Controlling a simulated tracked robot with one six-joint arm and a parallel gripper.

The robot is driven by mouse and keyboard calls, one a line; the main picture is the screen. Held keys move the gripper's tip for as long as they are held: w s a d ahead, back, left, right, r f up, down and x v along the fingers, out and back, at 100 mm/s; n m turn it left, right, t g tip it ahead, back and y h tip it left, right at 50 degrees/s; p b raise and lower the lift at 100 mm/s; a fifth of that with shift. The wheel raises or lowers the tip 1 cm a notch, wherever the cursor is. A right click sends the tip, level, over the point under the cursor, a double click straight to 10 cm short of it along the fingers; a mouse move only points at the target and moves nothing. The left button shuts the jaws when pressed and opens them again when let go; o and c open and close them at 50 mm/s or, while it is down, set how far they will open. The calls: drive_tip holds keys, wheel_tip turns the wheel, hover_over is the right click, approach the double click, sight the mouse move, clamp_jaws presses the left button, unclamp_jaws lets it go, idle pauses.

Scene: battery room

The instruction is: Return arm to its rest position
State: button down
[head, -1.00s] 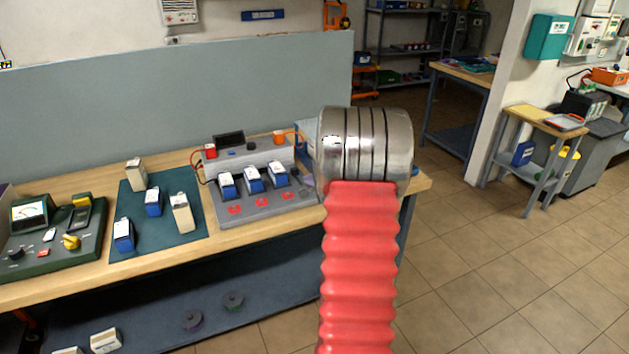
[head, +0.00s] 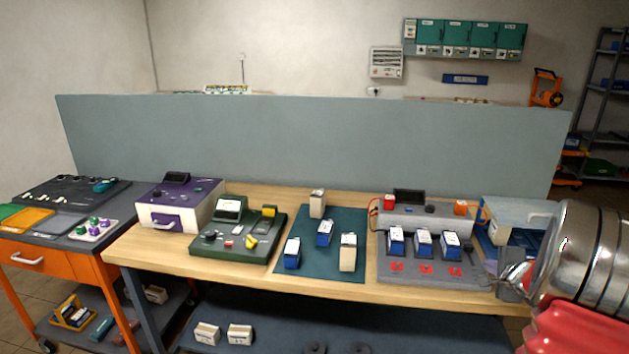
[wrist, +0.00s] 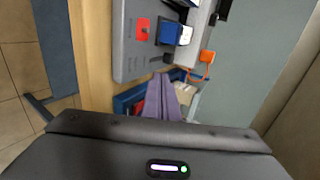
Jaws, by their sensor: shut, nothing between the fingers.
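My gripper (head: 508,278) shows only in part at the right of the head view, past the right end of the grey charging station (head: 430,263). My silver and red arm hides much of it there. In the wrist view the two purple-grey fingers (wrist: 161,88) lie together, shut and empty. They are over the bench's right end, in front of a blue tray or box (wrist: 127,102). The charging station (wrist: 132,55) is beyond them, with a blue battery (wrist: 172,33) in its slot. I cannot tell the gripper's height above the bench.
A green mat (head: 335,225) holds several batteries. A green tester (head: 235,245) and a purple box (head: 180,205) stand to its left. A grey panel (head: 300,145) rises behind the wooden bench (head: 150,245). An orange cart (head: 60,265) stands at far left.

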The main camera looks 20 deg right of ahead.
drive_tip(key=s+a+n+g+y, duration=0.25)
drive_tip(key=a+n+y, duration=0.2)
drive_tip(key=a, duration=1.05)
drive_tip(key=s+a+n+g+y, duration=0.1)
drive_tip(key=s+a+n+y, duration=0.3)
drive_tip(key=a, duration=1.1)
drive_tip(key=s+a+r+n+h, duration=0.1)
drive_tip(key=s+a+r+n, duration=0.2)
drive_tip(key=s+a+n, duration=0.2)
drive_tip(key=s+a+r+n+g+h, duration=0.1)
drive_tip(key=s+a+r+n, duration=0.3)
drive_tip(key=a, duration=0.5)
drive_tip(key=s+a+r+n+h, duration=0.1)
drive_tip(key=s+a+r+n, duration=0.2)
drive_tip(key=s+a+n, duration=0.2)
drive_tip(key=shift+s+a+r+n+g, duration=0.3)
drive_tip(key=shift+a+r+n+g, duration=0.1)
drive_tip(key=shift+a, duration=1)
